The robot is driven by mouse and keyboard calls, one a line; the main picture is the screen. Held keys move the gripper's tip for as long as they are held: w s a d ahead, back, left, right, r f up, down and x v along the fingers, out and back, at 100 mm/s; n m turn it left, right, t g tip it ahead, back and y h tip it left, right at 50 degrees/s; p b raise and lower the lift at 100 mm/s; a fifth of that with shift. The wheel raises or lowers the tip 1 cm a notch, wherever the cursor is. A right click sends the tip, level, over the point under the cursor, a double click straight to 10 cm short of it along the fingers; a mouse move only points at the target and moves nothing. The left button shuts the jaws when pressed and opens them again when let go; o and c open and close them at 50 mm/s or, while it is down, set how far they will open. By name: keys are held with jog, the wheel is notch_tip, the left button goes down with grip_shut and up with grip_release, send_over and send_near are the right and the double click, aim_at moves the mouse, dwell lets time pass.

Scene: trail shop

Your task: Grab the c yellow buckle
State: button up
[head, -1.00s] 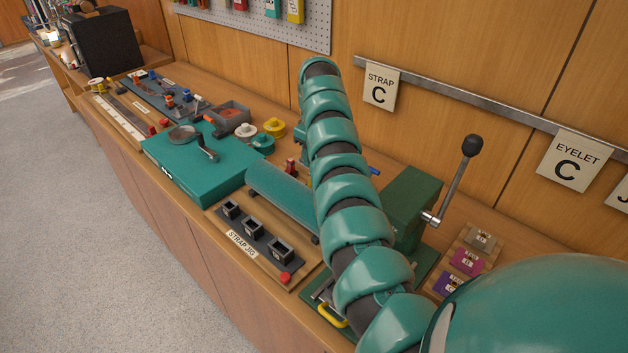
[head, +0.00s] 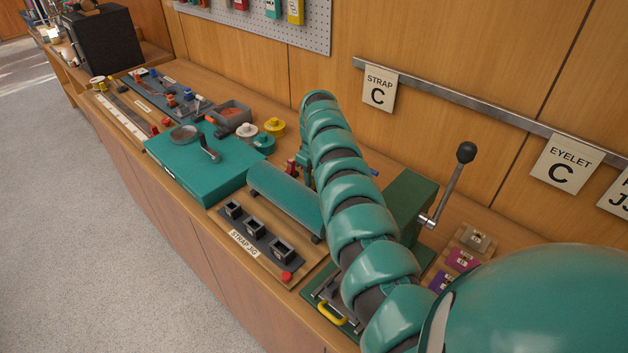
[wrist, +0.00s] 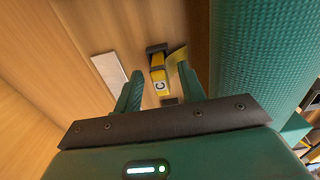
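The yellow buckle (wrist: 157,72) with a white "C" label shows in the wrist view, ahead of my gripper and between its fingers in the picture. A dark part sits at its far end and a paler yellow piece (wrist: 177,57) is beside it. My gripper (wrist: 159,74) is open, with one green finger on each side of the buckle. I cannot tell how far the buckle is from the fingertips. In the head view my arm hides the buckle and the gripper.
A green padded roller (wrist: 262,60) stands close on the right in the wrist view. In the head view, the strap jig (head: 262,240) and a teal box (head: 200,165) are left of my arm. A green lever press (head: 410,205) stands to the right.

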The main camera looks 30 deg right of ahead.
jog(key=shift+f, duration=0.35)
grip_shut()
jog(key=shift+r, duration=0.15)
